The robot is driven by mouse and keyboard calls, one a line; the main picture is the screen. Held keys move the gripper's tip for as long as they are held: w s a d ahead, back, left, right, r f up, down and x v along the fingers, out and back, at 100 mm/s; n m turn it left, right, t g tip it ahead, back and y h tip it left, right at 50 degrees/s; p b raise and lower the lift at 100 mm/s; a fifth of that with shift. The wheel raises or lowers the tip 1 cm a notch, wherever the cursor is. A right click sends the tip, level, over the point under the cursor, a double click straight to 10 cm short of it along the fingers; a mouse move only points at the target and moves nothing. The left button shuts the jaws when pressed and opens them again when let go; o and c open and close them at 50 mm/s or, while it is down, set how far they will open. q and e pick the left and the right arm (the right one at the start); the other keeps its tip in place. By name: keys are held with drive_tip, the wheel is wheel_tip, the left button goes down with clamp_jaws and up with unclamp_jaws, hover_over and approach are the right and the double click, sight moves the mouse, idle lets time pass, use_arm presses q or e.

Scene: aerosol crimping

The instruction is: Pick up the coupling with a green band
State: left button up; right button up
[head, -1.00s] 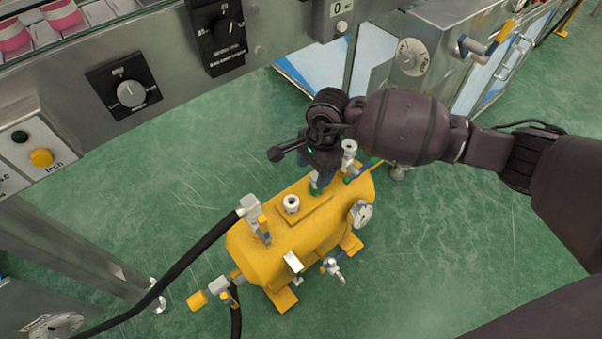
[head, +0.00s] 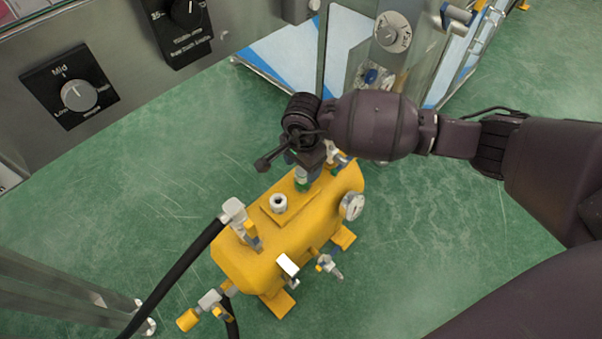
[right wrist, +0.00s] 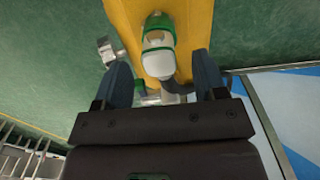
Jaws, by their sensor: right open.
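The coupling with a green band (right wrist: 158,52) stands on top of the yellow tank, pale grey-white with green around it. In the head view it (head: 302,179) shows just below my right gripper (head: 304,158), partly covered by it. In the right wrist view my right gripper (right wrist: 162,66) is open, with one blue-grey finger on each side of the coupling's near end. I cannot tell whether a finger touches it. The green part lies beyond the fingertips. My left gripper is not in view.
The yellow tank (head: 237,262) stands on the green floor. It carries a plain fitting (head: 279,203), a gauge (head: 352,206), valves and a black hose (head: 180,272). Grey machine panels (head: 110,85) stand behind. Floor right of the tank is clear.

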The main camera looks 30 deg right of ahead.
sight(303, 172)
wheel_tip(303, 172, down, 3)
drive_tip(key=shift+d+f+b, duration=0.1)
drive_tip(key=shift+f+b, duration=0.1)
drive_tip(key=shift+b, duration=0.3)
drive_tip(key=shift+r, duration=0.1)
drive_tip(key=c, duration=1.1)
